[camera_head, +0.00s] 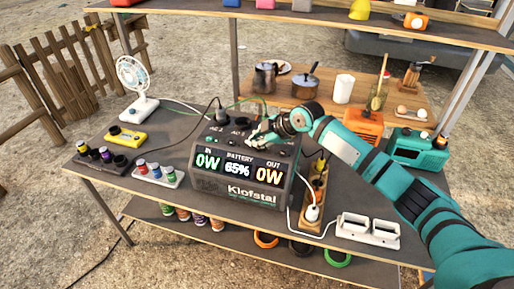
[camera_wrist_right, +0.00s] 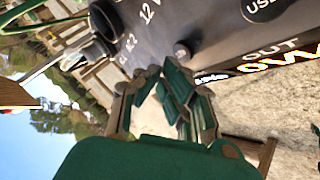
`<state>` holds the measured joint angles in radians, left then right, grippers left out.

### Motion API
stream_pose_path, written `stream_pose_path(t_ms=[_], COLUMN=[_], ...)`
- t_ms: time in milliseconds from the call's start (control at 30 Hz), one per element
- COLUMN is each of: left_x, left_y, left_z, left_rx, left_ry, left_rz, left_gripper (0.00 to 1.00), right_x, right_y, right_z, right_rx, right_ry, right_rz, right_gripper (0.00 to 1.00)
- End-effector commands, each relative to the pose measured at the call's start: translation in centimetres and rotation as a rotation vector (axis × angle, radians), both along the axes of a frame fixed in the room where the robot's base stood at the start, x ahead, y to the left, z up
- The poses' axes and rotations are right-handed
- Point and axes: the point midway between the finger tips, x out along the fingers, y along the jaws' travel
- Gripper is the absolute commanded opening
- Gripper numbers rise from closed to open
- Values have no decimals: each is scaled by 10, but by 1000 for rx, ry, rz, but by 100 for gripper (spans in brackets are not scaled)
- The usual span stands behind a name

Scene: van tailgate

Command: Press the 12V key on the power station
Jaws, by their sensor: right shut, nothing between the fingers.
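The dark power station (camera_head: 238,190) stands on the table; it also shows in the right wrist view (camera_wrist_right: 215,32). Its front display reads IN 0W, BATTERY 65%, OUT 0W. My right gripper (camera_head: 255,137) is shut and empty, over the right part of the station's top panel. In the wrist view my right fingertips (camera_wrist_right: 176,82) are near a small round silver button (camera_wrist_right: 182,50) beside the "12V" label (camera_wrist_right: 150,10). I cannot tell whether they touch it. In the head view my right gripper hides part of the top panel. My left gripper is not in view.
A white fan (camera_head: 134,76) and a yellow device (camera_head: 126,137) stand left of the station. A power strip (camera_head: 314,190) lies close on its right, with cables around. A teal radio (camera_head: 418,150) and an orange box (camera_head: 362,128) stand further right. A shelf (camera_head: 330,28) spans above.

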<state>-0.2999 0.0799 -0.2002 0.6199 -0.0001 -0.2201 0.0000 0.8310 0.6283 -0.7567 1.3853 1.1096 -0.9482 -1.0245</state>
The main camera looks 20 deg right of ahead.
Motion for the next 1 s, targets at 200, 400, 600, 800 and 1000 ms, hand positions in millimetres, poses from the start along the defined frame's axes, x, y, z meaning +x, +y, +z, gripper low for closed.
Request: stream_pose_path(t_ms=[200, 400, 600, 800, 1000], left_x=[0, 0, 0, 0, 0], left_y=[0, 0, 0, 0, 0], left_z=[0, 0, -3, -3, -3], left_rx=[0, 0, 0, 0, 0], left_ry=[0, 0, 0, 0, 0], left_rz=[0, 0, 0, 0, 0], left_gripper=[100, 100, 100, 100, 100], right_x=[0, 0, 0, 0, 0], right_y=[0, 0, 0, 0, 0], right_z=[0, 0, -6, -9, -9], right_rx=[0, 0, 0, 0, 0], right_ry=[0, 0, 0, -1, 0], right_rz=[0, 0, 0, -1, 0], right_gripper=[0, 0, 0, 0, 0])
